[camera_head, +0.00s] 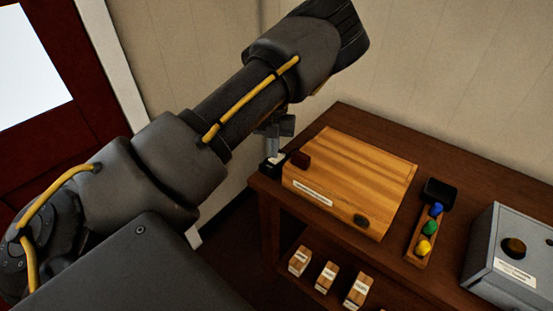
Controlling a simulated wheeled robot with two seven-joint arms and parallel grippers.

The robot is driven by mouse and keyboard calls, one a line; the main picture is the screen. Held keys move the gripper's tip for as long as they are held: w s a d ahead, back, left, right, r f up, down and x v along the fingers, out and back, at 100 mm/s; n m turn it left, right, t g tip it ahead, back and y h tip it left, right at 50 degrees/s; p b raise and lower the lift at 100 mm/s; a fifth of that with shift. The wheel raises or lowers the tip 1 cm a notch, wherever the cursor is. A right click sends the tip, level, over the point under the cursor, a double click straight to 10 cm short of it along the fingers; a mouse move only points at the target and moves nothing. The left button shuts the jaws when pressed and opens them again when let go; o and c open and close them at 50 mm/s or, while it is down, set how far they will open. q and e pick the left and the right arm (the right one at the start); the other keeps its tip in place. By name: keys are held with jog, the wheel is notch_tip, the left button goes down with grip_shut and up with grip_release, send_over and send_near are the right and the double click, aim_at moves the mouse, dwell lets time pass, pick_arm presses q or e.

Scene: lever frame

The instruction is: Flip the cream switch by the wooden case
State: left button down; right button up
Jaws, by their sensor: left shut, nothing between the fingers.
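The wooden case (350,172) lies on the dark brown table, with a white label on its front face and a dark red piece at its left corner. A small dark box with a pale top (272,162) stands just left of the case at the table's left end; the pale part may be the cream switch, mostly hidden by my gripper. My left gripper (277,148) points down right above it, shut and empty. I cannot tell whether the fingertips touch the switch. My right gripper is not in view.
Right of the case are a wooden tray (415,256) with blue, green and yellow pieces, a black dish (440,191) and a grey metal box (510,262) with a dark knob. Small labelled boxes (326,276) stand on the lower shelf. A wall rises behind the table.

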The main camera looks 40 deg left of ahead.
pick_arm(q)
jog(key=shift+f+b, duration=0.4)
jog(key=shift+f, duration=0.4)
dwell(0.4)
notch_tip(320, 180, up, 7)
jog(key=p, duration=0.5)
jog(key=shift+p, duration=0.35)
